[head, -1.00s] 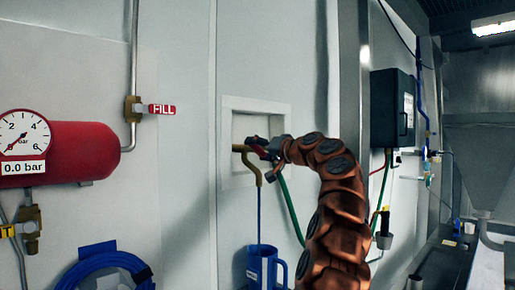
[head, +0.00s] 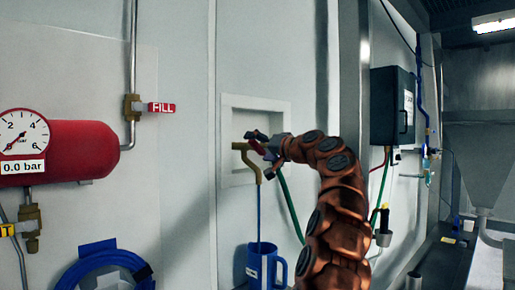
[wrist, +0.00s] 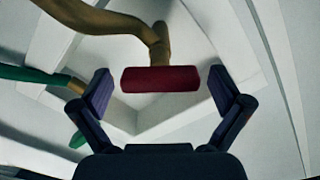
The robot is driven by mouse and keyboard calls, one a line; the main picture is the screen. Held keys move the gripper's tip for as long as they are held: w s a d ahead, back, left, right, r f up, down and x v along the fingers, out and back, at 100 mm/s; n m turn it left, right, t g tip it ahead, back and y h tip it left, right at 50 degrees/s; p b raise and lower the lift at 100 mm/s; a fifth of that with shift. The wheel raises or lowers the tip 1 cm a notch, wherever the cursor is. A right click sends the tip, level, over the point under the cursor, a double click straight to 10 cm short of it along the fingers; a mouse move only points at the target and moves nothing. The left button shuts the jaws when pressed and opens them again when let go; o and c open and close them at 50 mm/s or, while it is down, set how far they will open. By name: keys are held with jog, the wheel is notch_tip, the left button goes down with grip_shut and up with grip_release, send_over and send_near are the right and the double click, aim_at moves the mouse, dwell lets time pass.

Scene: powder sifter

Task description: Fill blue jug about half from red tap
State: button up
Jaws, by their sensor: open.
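The blue jug (head: 265,270) stands upright under the brass tap spout (head: 258,178) in the head view. A thin blue stream (head: 259,215) runs from the spout down into the jug. The level inside is hidden. The tap's red handle shows as a dark red bar (wrist: 160,79) in the wrist view. My gripper (head: 258,143) is at the tap in the head view. Its fingers (wrist: 160,88) are open on either side of the red handle in the wrist view, with gaps at both ends of it.
A green hose (head: 291,205) runs down from the wall recess (head: 232,103) behind my arm. A red tank (head: 80,150) with a gauge reading 0.0 bar and a red FILL tag (head: 162,107) are at left. A coiled blue hose (head: 110,262) hangs below.

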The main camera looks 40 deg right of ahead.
jog(key=s, duration=1.2)
dwell(0.5)
jog(key=shift+a, duration=0.1)
dwell(0.6)
